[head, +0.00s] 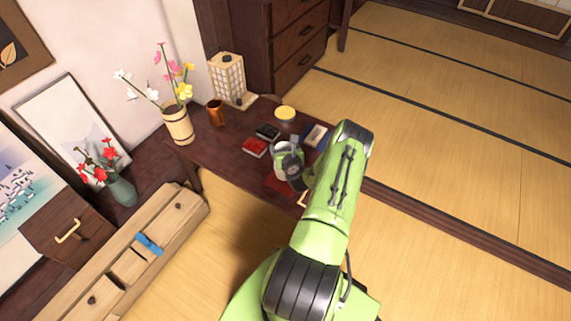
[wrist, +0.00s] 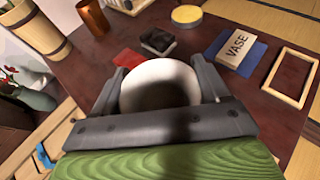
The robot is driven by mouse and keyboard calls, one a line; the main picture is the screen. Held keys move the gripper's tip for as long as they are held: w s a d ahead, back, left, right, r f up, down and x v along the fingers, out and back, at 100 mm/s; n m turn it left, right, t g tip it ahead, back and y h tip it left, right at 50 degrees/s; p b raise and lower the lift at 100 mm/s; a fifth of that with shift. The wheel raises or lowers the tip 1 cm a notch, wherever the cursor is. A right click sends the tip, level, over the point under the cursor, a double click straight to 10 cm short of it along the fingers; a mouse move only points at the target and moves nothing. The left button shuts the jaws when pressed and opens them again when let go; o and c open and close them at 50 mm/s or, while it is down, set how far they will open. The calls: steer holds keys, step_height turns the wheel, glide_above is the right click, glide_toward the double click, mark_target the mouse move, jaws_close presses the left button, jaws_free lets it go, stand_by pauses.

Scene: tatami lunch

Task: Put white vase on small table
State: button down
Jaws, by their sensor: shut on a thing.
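The white vase shows as a rounded white shape (wrist: 160,84) between the two grey fingers of my gripper (wrist: 159,72) in the wrist view. My gripper is shut on it. In the head view the gripper (head: 290,166) is over the dark low wooden table (head: 222,152), with a pale bit of the vase (head: 280,147) showing beside it. The lower part of the vase is hidden, and I cannot tell if it touches the tabletop. A card reading "VASE" (wrist: 235,48) lies on a blue mat (wrist: 252,55), to the right of the vase in the wrist view.
A bucket of flowers (head: 179,126) stands at the left end.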

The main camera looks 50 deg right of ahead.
steer(key=shift+f+b, duration=0.6)
steer(key=shift+f, duration=1.2)
steer(key=shift+f, duration=0.2)
jaws_free()
